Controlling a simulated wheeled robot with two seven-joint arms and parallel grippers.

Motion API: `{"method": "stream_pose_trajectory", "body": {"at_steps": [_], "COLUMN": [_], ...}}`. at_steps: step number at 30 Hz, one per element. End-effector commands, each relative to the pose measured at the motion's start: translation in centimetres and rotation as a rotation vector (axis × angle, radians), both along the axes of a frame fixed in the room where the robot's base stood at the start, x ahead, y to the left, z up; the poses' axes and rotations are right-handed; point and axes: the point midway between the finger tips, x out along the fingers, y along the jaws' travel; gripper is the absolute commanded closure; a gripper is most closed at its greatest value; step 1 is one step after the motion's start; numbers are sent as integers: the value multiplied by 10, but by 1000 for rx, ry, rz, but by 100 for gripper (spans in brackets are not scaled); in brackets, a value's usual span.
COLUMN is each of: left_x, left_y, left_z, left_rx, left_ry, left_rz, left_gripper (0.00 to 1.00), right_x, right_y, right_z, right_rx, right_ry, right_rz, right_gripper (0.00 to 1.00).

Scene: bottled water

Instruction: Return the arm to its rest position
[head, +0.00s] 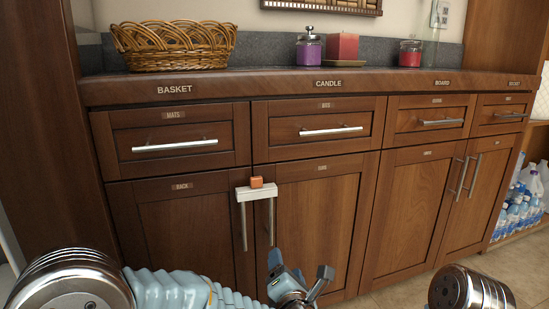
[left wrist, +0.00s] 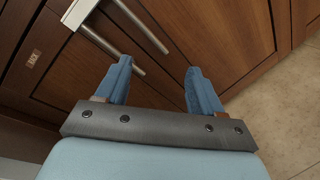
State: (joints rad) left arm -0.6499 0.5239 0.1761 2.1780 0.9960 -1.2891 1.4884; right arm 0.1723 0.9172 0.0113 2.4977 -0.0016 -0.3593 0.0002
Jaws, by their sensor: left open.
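My left arm (head: 180,288) comes in low from the left of the head view. Its gripper (head: 299,272) is open, in front of the lower cabinet doors. In the left wrist view the two blue fingers of the gripper (left wrist: 158,70) are spread with nothing between them. The wooden doors and their bar handles (left wrist: 140,25) lie beyond the fingertips. My right gripper is not in view.
A white bar (head: 257,192) with an orange block (head: 256,182) sits at two door handles. The counter (head: 270,82) holds a basket (head: 173,45) and candles. Water bottles (head: 520,212) stand on a right-hand shelf. Floor (head: 410,292) shows at lower right.

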Motion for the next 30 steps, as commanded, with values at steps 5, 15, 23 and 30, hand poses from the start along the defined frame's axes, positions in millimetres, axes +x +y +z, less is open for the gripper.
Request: {"method": "stream_pose_trajectory", "body": {"at_steps": [5,15,23,30], "left_x": [24,-83,-207,-206], "left_y": [37,121,151,147], "left_z": [-117,-344,-408,-325], "left_rx": [460,1150,1248,1261], "left_ry": [240,623,559,545], "left_rz": [-226,-1102,-1719,-1726], "left_gripper": [33,33,33,33], "right_x": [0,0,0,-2], "right_y": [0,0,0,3], "right_z": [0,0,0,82], "right_rx": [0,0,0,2], "right_ry": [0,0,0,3], "right_rz": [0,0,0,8], "right_gripper": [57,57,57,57]}}
